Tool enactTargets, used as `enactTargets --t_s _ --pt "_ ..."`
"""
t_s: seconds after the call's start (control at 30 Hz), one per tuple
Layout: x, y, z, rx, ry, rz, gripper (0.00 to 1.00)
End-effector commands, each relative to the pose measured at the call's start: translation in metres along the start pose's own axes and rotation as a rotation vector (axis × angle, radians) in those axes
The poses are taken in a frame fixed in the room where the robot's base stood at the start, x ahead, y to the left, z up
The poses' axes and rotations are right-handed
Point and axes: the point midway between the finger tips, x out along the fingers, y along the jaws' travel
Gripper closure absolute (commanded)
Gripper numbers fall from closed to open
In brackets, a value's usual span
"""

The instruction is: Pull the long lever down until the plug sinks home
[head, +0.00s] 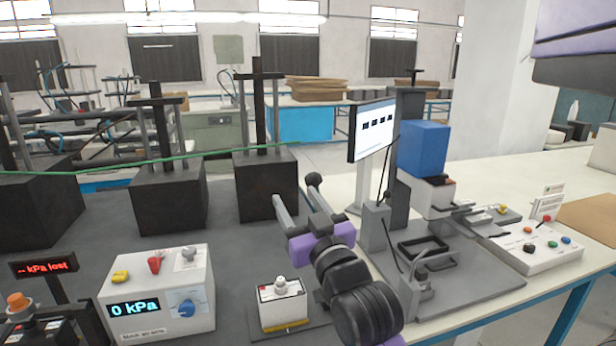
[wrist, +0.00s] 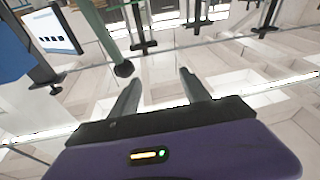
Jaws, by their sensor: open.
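My gripper (head: 295,196) has a purple body and grey fingers raised above the dark bench mat. In the wrist view its two fingers (wrist: 160,78) stand apart with nothing between them. A long grey-green lever (wrist: 100,32) with a black ball knob (wrist: 123,69) comes down beside the left fingertip, outside the gap. The knob also shows in the head view (head: 313,180), close to the right finger; I cannot tell whether they touch. The lever's rod and pivot are largely hidden there. A white-topped plug (head: 280,285) stands on a small white battery block (head: 282,304), below my gripper.
A grey fixture (head: 440,285) with a black column and a monitor (head: 374,130) stands right of my arm. A pressure box (head: 157,295) reading 0 kPa is at front left. Dark blocks with posts (head: 268,185) stand behind, and a green line crosses before them.

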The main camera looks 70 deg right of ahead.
Motion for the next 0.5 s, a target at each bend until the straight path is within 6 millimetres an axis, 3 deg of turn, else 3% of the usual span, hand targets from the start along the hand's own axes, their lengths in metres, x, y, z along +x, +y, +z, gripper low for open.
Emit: enactTargets --t_s 0.1,0.23,0.5 --pt "0.023 0.03 -0.017 -0.042 -0.03 0.055 0.45" --pt "0.035 0.053 -0.02 -0.076 -0.108 0.093 0.45" --pt "0.038 0.062 0.001 -0.1 -0.24 0.104 0.45"
